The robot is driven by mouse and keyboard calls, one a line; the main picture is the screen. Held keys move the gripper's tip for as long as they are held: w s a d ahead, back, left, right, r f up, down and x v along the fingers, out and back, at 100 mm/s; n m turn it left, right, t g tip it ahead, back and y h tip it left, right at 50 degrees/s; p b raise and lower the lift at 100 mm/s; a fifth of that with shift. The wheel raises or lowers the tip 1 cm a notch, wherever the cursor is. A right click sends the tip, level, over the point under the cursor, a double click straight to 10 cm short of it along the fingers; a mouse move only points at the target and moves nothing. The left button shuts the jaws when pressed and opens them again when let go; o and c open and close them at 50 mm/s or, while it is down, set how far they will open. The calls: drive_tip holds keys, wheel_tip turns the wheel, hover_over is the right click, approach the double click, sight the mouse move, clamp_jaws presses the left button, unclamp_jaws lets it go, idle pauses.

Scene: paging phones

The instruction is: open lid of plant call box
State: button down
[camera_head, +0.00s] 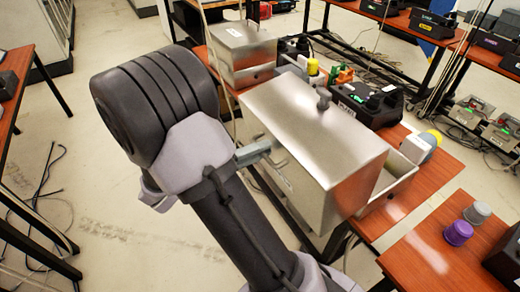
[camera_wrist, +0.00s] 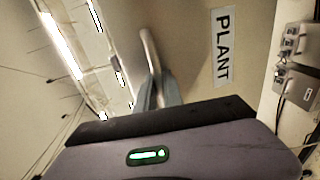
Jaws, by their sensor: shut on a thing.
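The plant call box is a pale metal box on the wooden table in the head view. Its lid (camera_head: 315,140) is tilted up, and the open tray-like body (camera_head: 397,182) shows behind it at the right. The lid carries a white "PLANT" label (camera_wrist: 222,47) in the wrist view. My gripper (camera_head: 268,158) is at the lid's left side, closed on a slim metal handle (camera_wrist: 149,48). The wrist view shows the fingers (camera_wrist: 155,95) around the handle's lower part. My wrist hides part of the lid's left side in the head view.
A second metal box (camera_head: 240,48) with its lid down stands behind. A black phone unit (camera_head: 366,103), a yellow-topped device (camera_head: 424,143) and purple and grey knobs (camera_head: 458,232) sit nearby. Open floor lies left of my arm, with loose cables.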

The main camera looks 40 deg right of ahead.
sight(271, 133)
drive_tip(key=shift+d+r+p, duration=0.1)
drive_tip(key=shift+r+p, duration=0.2)
drive_tip(key=shift+r, duration=0.05)
drive_tip(key=shift+y, duration=0.6)
drive_tip(key=d+r+p, duration=0.1)
drive_tip(key=r, duration=0.1)
drive_tip(key=s+d+r+p, duration=0.1)
drive_tip(key=d+p, duration=0.1)
drive_tip(key=shift+d+r, duration=0.15)
drive_tip(key=shift+r, duration=0.25)
drive_tip(key=shift+d+r+p, duration=0.25)
drive_tip(key=shift+d+p, duration=0.15)
drive_tip(key=shift+f, duration=0.1)
drive_tip(key=c, duration=1.7)
unclamp_jaws()
drive_tip(key=shift+c, duration=0.2)
drive_tip(key=shift+a, duration=0.1)
